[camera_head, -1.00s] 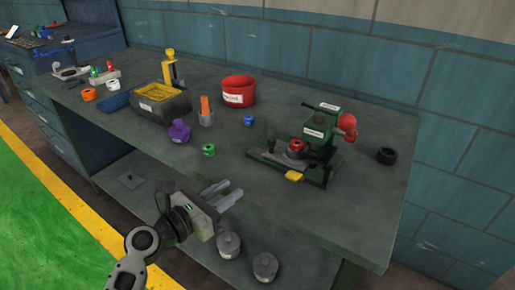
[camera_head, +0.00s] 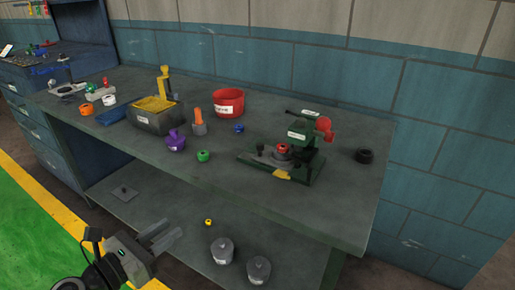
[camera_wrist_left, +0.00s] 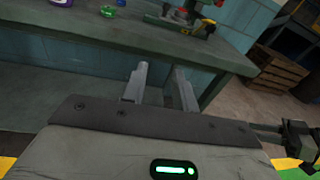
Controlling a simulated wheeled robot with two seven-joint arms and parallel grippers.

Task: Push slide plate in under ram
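The green press (camera_head: 308,134) stands on the workbench right of centre, its base plate near the front edge. The slide plate (camera_head: 266,158) is a dark grey piece on the base with a yellow tab (camera_head: 282,174) at the front. A red ring (camera_head: 282,149) sits on it. I cannot tell exactly how far the plate reaches under the ram. The press also shows at the top of the left wrist view (camera_wrist_left: 183,17). My left gripper (camera_head: 168,236) is open and empty, in front of and below the bench top, left of the press. My right gripper is not in view.
The bench top's front edge (camera_head: 235,193) lies between my left gripper and the press. Grey canisters (camera_head: 222,250) occupy the lower shelf.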

